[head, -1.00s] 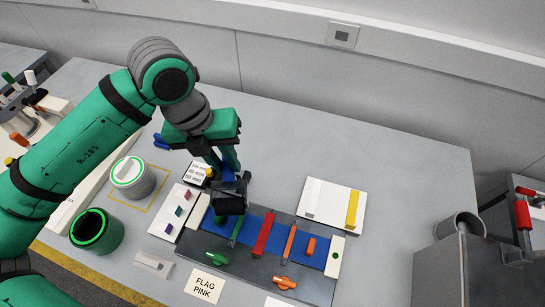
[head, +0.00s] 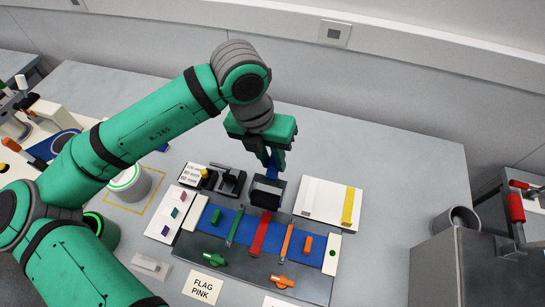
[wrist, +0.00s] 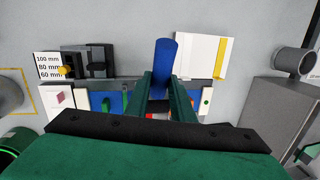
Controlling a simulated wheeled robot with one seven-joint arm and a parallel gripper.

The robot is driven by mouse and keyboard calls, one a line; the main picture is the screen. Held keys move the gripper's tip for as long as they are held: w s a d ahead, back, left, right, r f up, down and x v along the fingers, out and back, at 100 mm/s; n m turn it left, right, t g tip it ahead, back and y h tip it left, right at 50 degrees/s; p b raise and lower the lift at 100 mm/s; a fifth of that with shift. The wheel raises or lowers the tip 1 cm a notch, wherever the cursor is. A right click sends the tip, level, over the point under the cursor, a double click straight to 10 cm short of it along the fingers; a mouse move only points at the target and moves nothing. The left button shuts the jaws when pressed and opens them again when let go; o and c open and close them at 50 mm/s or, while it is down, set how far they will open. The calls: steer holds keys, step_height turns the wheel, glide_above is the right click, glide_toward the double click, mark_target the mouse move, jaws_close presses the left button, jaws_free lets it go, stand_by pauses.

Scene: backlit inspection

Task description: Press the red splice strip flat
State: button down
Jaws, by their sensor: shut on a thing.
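My gripper (head: 273,160) is shut on the blue handle of a roller tool (head: 267,190). The handle also shows between my fingers in the wrist view (wrist: 165,62). The tool's dark, blocky head is at the far end of the red splice strip (head: 260,234); I cannot tell whether it touches. The red strip lies across the blue belt (head: 275,236) on a dark plate, between a green strip (head: 234,227) and an orange strip (head: 286,240). Its far end is hidden by the tool head. In the wrist view my gripper hides most of the strip.
A white tray with a yellow bar (head: 350,205) lies right of the tool. A black stand (head: 229,180) and a millimetre card are to its left. Green (head: 214,257) and orange (head: 283,282) knobs sit on the plate's near side. A "FLAG PINK" card (head: 203,287) lies in front.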

mark_target(267, 194)
steer(key=shift+f, duration=3.6)
steer(key=shift+f, duration=0.2)
steer(key=shift+w+f, duration=0.15)
steer(key=shift+f, duration=0.05)
steer(key=shift+s, duration=0.55)
steer(key=shift+s+a, duration=0.1)
steer(key=shift+s, duration=0.1)
steer(key=shift+s+a+f, duration=0.1)
steer(key=shift+s+a, duration=0.15)
steer(key=shift+s, duration=0.25)
steer(key=shift+s+a, duration=0.2)
steer(key=shift+s, duration=0.4)
steer(key=shift+s+a, duration=0.15)
steer(key=shift+s, duration=0.45)
